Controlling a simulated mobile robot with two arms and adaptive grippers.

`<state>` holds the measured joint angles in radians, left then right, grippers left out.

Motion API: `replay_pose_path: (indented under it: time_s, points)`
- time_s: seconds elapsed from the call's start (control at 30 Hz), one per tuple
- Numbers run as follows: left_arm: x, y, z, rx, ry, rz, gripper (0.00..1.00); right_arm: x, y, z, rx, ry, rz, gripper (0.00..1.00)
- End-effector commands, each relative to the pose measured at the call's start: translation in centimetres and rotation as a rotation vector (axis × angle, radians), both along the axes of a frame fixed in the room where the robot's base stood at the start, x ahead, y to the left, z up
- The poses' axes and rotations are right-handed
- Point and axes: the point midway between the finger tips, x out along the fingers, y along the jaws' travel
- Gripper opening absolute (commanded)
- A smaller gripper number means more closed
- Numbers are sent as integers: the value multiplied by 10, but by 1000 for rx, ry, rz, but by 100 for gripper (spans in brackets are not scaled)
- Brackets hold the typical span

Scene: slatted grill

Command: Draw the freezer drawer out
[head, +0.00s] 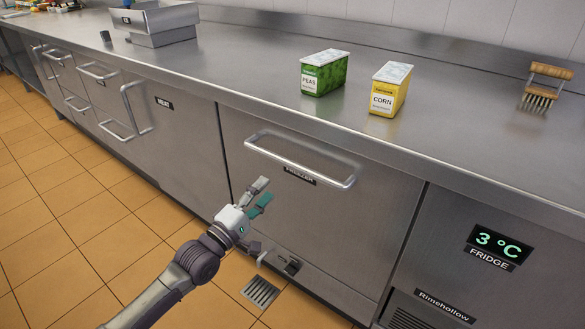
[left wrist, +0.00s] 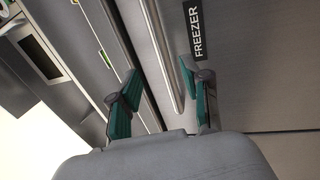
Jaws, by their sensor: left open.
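The freezer drawer (head: 330,225) is a steel front under the counter, shut flush with its neighbours. Its long bar handle (head: 298,161) runs across near the top, with a black FREEZER label (head: 300,175) just below. My left gripper (head: 265,226) is open and empty in front of the drawer's left part, below the handle and apart from it. In the left wrist view, the handle (left wrist: 163,55) lies beyond the gap between my open fingers (left wrist: 158,80), with the FREEZER label (left wrist: 196,30) to its right. My right gripper is out of view.
On the counter stand a green peas box (head: 324,73), a yellow corn box (head: 390,88) and a brush (head: 544,87). A floor drain (head: 260,292) lies below; tiled floor is clear at left.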

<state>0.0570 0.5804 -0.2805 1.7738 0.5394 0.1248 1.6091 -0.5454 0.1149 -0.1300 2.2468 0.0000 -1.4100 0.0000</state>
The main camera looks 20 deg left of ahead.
Motion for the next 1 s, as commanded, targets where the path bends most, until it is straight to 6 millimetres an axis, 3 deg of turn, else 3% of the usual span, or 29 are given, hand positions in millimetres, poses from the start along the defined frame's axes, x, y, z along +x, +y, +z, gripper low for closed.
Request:
replay_pose_path:
  time_s: [0.3, 0.5, 0.93, 1.0]
  points:
    - [64, -23, 12, 2, -3, 2, 48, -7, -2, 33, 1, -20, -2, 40]
    - [90, -32, 17, 2, 0, 1, 48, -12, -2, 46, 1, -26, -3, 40]
    - [101, -36, 20, 3, 1, 2, 48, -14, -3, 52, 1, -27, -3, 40]
    - [101, -36, 20, 3, 1, 2, 39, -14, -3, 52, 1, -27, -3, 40]
